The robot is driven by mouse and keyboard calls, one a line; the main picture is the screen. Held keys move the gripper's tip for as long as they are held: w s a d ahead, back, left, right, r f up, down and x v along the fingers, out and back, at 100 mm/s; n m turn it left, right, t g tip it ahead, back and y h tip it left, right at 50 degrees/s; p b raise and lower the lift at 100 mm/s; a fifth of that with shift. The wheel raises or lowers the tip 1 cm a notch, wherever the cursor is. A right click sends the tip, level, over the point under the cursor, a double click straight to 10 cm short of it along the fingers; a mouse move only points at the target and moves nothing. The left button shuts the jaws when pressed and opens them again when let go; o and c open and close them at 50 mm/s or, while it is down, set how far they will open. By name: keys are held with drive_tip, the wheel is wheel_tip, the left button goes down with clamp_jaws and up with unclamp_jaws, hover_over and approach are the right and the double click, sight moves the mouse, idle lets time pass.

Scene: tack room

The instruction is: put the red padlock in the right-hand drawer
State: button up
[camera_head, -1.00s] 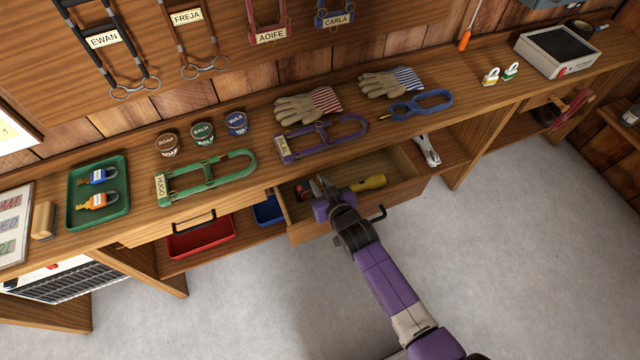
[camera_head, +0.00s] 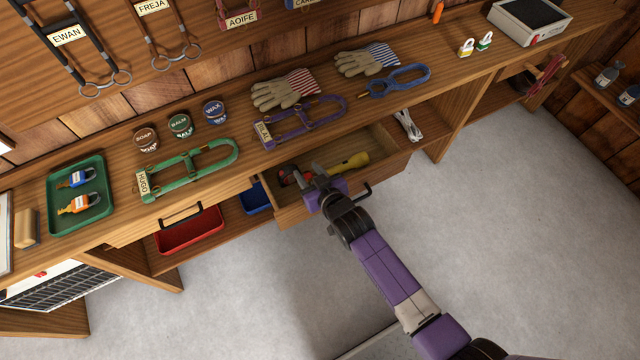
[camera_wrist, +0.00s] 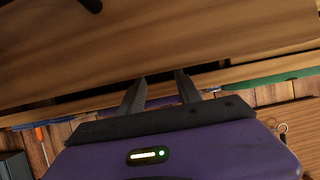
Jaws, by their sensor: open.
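The right-hand drawer (camera_head: 388,170) stands pulled out under the bench in the head view. A small red thing (camera_head: 283,177), apparently the red padlock, lies at the drawer's left end, partly dark and hard to make out. A yellow torch (camera_head: 348,163) lies in the same drawer, to its right. My gripper (camera_head: 312,174) is at the drawer's front side, between the red thing and the torch as seen in the picture, and hides part of the inside. In the wrist view my gripper (camera_wrist: 160,88) is open with nothing between its fingers; neither padlock nor torch shows there.
The left drawer with its dark handle (camera_head: 181,215) is shut. Below it are a red tray (camera_head: 190,232) and a blue bin (camera_head: 256,197). A green tray (camera_head: 80,222) with blue and orange padlocks, halters, tins and gloves occupies the bench top. The grey floor (camera_head: 510,220) is clear.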

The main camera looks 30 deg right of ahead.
drive_tip(key=v, duration=0.8)
drive_tip(key=shift+s, duration=0.25)
drive_tip(key=shift+r, duration=0.1)
drive_tip(key=s+r+t, duration=0.1)
drive_tip(key=s+r, duration=0.2)
drive_tip(key=s, duration=0.7)
drive_tip(key=s+r, duration=0.4)
drive_tip(key=s, duration=0.5)
drive_tip(key=s+r+t, duration=0.1)
drive_tip(key=s+r, duration=1)
drive_tip(key=r, duration=0.3)
drive_tip(key=shift+s+d+r, duration=0.25)
drive_tip(key=shift+d+r, duration=0.15)
drive_tip(key=shift+d, duration=0.05)
drive_tip(key=shift+c, duration=0.4)
